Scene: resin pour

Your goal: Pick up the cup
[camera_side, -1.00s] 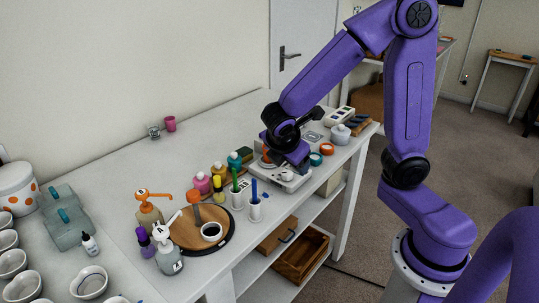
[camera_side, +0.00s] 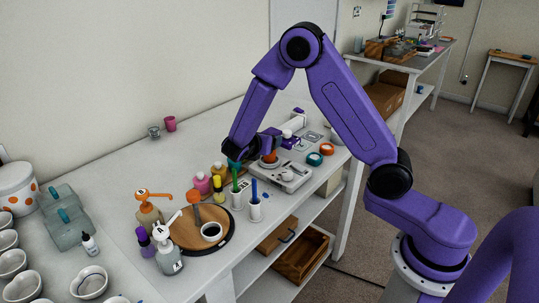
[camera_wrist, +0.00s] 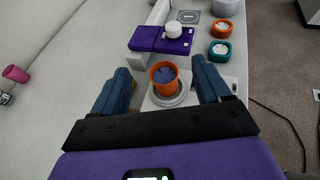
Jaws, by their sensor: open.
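An orange cup (camera_wrist: 164,76) with something blue-purple inside stands upright on the round plate of a scale (camera_wrist: 182,100). In the side view the orange cup (camera_side: 270,158) shows beside my gripper (camera_side: 262,148), which partly hides it. In the wrist view my gripper (camera_wrist: 161,66) is open. Its two blue fingers lie to the left and right of the cup, with gaps visible on both sides. I cannot tell the height of the fingertips against the cup.
Purple blocks with a white round piece (camera_wrist: 173,30) lie just beyond the cup. Orange (camera_wrist: 220,50) and teal (camera_wrist: 222,27) rings lie to the right. Bottles, pens and a wooden board (camera_side: 190,239) crowd the side-view foreground. The table's back strip is mostly clear.

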